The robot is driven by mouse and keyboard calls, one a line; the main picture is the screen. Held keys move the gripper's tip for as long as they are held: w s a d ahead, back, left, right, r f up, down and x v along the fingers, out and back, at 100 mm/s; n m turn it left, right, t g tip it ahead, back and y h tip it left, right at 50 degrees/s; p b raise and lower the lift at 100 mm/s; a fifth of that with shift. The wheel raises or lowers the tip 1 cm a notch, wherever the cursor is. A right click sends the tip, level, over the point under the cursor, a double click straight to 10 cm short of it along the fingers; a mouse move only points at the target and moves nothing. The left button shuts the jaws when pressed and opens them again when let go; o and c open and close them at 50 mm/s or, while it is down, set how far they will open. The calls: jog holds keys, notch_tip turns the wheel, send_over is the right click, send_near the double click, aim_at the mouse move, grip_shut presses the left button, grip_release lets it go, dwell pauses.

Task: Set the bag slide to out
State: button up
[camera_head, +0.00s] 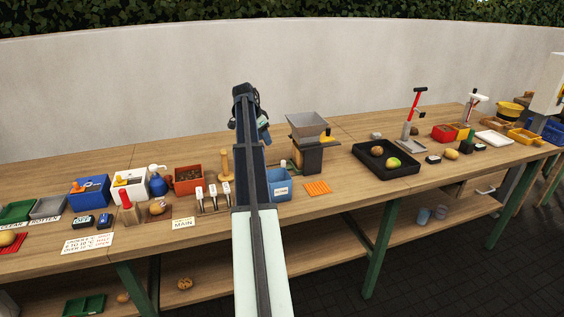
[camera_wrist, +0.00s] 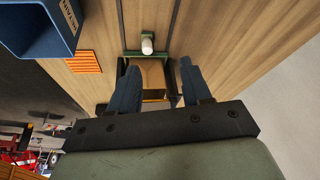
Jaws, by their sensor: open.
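The dark boxy stand (camera_head: 312,156) carries a grey hopper (camera_head: 307,125) and has a small pale knob (camera_head: 284,163) low on its left side. In the wrist view a pale rounded knob (camera_wrist: 147,45) on a dark base sticks out beyond the stand's brown opening (camera_wrist: 152,76). It looks like the bag slide's handle, but its in or out setting cannot be read. My gripper (camera_wrist: 158,66) is open and empty, its blue fingers either side of the brown opening in the picture and the knob beyond their tips. In the head view my gripper (camera_head: 264,134) hangs left of the hopper.
A blue labelled bin (camera_head: 279,187) and an orange striped mat (camera_head: 318,187) are in front of the stand. A wooden peg (camera_head: 226,165) and a red-brown crate (camera_head: 188,180) stand to the left. A black tray (camera_head: 372,168) with produce lies to the right.

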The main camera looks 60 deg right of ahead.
aim_at(282, 161)
jog(key=shift+g, duration=0.3)
jog(key=s+x, duration=0.1)
jog(key=x, duration=0.3)
jog(key=s+x, duration=0.1)
jog(key=x, duration=0.4)
jog(key=s+x, duration=0.1)
jog(key=x, duration=0.4)
jog(key=shift+d+r, duration=0.2)
jog(key=shift+d, duration=0.1)
grip_shut()
jog(key=shift+a, duration=0.1)
